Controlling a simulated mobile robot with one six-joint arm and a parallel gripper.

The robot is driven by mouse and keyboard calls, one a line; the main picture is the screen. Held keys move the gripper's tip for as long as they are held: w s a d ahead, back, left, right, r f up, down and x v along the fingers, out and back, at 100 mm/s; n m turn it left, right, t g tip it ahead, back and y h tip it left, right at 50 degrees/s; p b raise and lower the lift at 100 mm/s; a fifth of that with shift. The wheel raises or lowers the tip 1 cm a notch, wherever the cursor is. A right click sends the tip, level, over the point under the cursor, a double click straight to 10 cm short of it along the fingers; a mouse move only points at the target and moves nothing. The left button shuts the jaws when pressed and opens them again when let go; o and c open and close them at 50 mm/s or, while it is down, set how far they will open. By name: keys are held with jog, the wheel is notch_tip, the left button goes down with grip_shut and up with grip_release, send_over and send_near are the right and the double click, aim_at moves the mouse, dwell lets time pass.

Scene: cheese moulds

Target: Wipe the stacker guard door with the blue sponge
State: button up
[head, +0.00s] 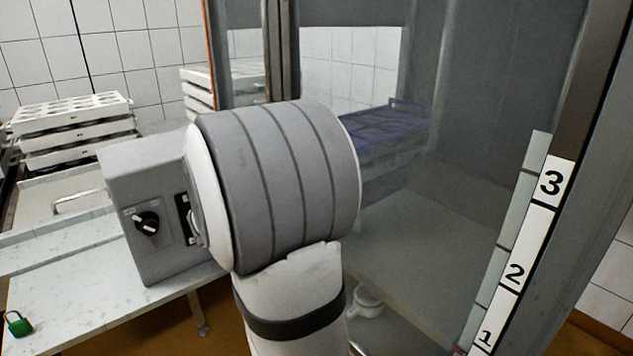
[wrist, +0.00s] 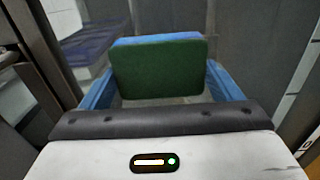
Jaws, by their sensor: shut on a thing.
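The stacker guard door (head: 455,170) is a large see-through, greyish panel in a grey frame, filling the middle and right of the head view. It also lies behind the sponge in the wrist view (wrist: 235,60). My gripper (wrist: 158,74) has blue fingers and is shut on the sponge (wrist: 155,70), which shows a dark green face and a blue upper edge. In the head view my arm hides the gripper and sponge. I cannot tell whether the sponge touches the door panel.
A grey control box (head: 150,205) with a black rotary switch stands just left of my arm. White moulds (head: 75,125) are stacked at the far left. A green padlock (head: 18,324) lies on the pale worktop (head: 90,300). A numbered strip (head: 530,240) runs up the right. Blue moulds (head: 385,128) show through the door.

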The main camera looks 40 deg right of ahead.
jog(key=shift+a, duration=0.3)
jog(key=a, duration=0.3)
jog(key=shift+w, duration=0.15)
jog(key=shift+w, duration=0.1)
dwell(0.3)
